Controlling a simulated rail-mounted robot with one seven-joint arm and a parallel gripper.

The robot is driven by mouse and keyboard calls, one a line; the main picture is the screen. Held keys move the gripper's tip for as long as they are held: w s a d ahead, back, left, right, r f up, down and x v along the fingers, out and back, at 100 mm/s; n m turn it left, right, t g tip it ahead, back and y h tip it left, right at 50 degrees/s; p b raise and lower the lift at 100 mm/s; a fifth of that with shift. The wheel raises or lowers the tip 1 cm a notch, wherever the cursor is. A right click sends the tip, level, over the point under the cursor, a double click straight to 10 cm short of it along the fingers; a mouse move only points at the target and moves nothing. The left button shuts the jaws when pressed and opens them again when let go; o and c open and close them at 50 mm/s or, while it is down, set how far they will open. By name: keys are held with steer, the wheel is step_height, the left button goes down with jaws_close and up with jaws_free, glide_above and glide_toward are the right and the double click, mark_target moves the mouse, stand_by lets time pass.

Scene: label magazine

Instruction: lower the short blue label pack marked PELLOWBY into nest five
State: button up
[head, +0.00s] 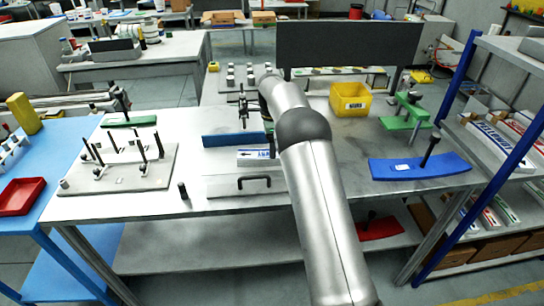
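A white pack with blue print and a dark mark (257,156) lies on the grey bench in front of a long blue panel (234,140). Its print is too small to read, so I cannot tell whether it says PELLOWBY. My silver arm crosses the middle of the picture and covers the pack's right side. My gripper is mostly hidden behind the arm; dark parts near the arm's left edge may belong to it. Whether it holds anything is hidden. Numbered nests cannot be made out.
A grey plate with black posts (154,188) stands on the bench at left. A plate with a black handle (222,187) lies at the front edge. A yellow bin (350,100), green fixture (405,110) and curved blue plate (390,171) stand right. A blue-posted shelf rises far right.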

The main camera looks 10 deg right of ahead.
steer(key=f, duration=0.1)
steer(key=f+p, duration=0.1)
steer(key=f, duration=0.2)
steer(key=shift+s+d+f, duration=0.1)
steer(key=shift+s+f, duration=0.2)
steer(key=shift+f, duration=0.1)
steer(key=c, duration=1.4)
steer(key=shift+o, duration=0.2)
steer(key=shift+r, duration=0.2)
steer(key=shift+r, duration=0.3)
step_height(320, 180, up, 2)
steer(key=shift+r, duration=0.15)
steer(key=s+a+r+b, duration=0.2)
steer(key=s+r+b, duration=0.3)
steer(key=s+r, duration=0.4)
steer(key=s, duration=0.4)
steer(key=shift+s+a+r, duration=0.15)
steer(key=shift+s+r, duration=0.25)
